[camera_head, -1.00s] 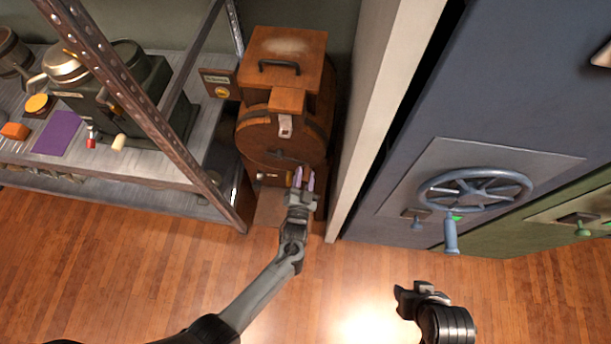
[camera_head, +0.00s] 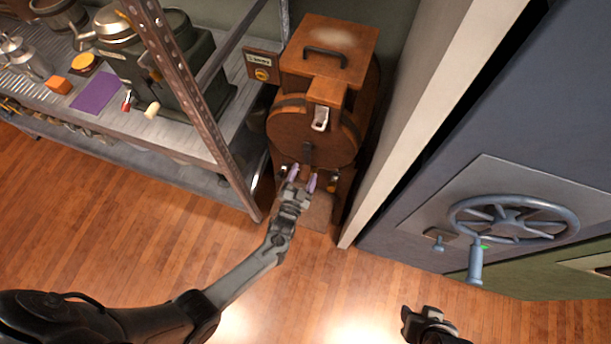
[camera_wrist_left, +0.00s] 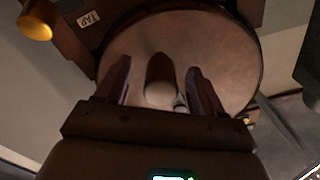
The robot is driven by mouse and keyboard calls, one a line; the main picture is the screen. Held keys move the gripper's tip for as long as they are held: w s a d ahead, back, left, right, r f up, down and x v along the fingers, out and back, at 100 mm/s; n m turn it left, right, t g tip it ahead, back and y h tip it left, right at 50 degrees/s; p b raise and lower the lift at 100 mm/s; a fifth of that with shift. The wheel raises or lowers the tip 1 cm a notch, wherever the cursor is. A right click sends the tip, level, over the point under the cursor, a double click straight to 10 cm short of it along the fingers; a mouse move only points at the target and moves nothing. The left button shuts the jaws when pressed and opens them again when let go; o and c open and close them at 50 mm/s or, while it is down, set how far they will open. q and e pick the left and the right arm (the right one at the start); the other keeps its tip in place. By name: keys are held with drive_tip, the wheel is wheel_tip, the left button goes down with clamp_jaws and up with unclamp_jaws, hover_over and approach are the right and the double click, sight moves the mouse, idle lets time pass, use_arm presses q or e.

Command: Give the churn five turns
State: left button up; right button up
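The wooden churn (camera_head: 318,130), a brown barrel with a boxy top, stands between the shelf and a pale wall edge. My left gripper (camera_head: 301,179) is at the lower front of the drum. In the left wrist view its two fingers (camera_wrist_left: 160,85) stand open on either side of a round-ended handle (camera_wrist_left: 160,80), with gaps visible at both sides. The drum face (camera_wrist_left: 225,55) is behind them. My right gripper (camera_head: 425,322) is low in the head view, away from the churn; its finger opening is unclear.
A metal shelf (camera_head: 185,140) with a grey-green machine (camera_head: 185,70) stands left of the churn, its upright post close to my left arm. A blue safe door with a spoked wheel (camera_head: 515,218) is at right. The wooden floor in front is clear.

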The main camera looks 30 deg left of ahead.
use_arm(q)
drive_tip(key=shift+s, duration=0.1)
idle(0.5)
drive_tip(key=shift+s+d+r+p, duration=0.1)
drive_tip(key=shift+s+p, duration=0.35)
drive_tip(key=shift+s, duration=0.1)
drive_tip(key=shift+s+d+p, duration=0.2)
drive_tip(key=shift+s+p, duration=0.5)
drive_tip(key=shift+s, duration=0.95)
drive_tip(key=s, duration=0.1)
drive_tip(key=s+p, duration=0.1)
drive_tip(key=s, duration=0.2)
drive_tip(key=shift+s+d, duration=0.2)
drive_tip(key=shift+d, duration=0.05)
